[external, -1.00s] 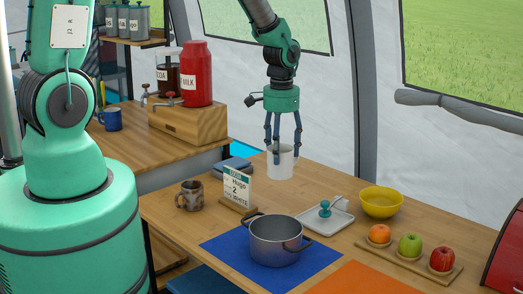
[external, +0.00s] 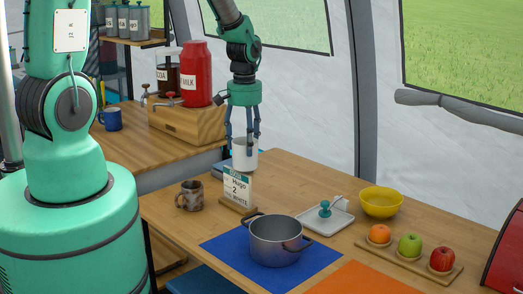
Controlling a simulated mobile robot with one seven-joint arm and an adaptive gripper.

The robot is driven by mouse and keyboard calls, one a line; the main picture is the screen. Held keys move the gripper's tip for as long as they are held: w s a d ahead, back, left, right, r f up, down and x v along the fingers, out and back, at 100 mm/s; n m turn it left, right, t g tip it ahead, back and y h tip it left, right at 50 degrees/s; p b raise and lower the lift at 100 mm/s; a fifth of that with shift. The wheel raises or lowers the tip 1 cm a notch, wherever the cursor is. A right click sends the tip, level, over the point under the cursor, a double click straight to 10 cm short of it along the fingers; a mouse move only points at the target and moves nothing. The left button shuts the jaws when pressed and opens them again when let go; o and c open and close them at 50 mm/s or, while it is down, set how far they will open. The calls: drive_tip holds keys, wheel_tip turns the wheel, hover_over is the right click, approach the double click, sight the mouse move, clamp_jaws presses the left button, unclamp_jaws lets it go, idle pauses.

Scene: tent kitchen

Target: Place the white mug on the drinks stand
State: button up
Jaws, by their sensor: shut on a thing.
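My gripper (external: 244,138) is shut on the white mug (external: 245,157), with its fingers around the upper part. The mug is upright, just behind the card sign (external: 237,188), which hides its lower edge in part; I cannot tell how far it is above the table. The drinks stand (external: 188,124) is a wooden block on the back-left counter, to the left of my gripper. It bears a red milk container (external: 197,75) and a dark cocoa dispenser (external: 167,80), with taps at its front.
A blue mug (external: 111,119) stands on the counter left of the stand. A patterned mug (external: 189,196), a grey pot (external: 275,240) on a blue mat (external: 226,249), a tray (external: 340,222), a yellow bowl (external: 381,202) and a fruit board (external: 394,254) occupy the near table. A gap separates table and counter.

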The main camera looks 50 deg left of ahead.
drive_tip(key=s+a+n+b, duration=0.3)
drive_tip(key=s+a+n, duration=2.4)
drive_tip(key=s, duration=0.3)
drive_tip(key=shift+a, duration=0.65)
drive_tip(key=shift+w+a+f, duration=0.1)
drive_tip(key=shift+w, duration=0.05)
drive_tip(key=w+a+f+b, duration=0.1)
drive_tip(key=w+a+b, duration=0.1)
drive_tip(key=w+a, duration=0.8)
drive_tip(key=shift+a+f, duration=0.25)
drive_tip(key=shift+a, duration=0.85)
drive_tip(key=shift+f, duration=0.1)
drive_tip(key=shift+f+b, duration=0.5)
drive_tip(key=shift+f, duration=1.15)
drive_tip(key=shift+f, duration=0.15)
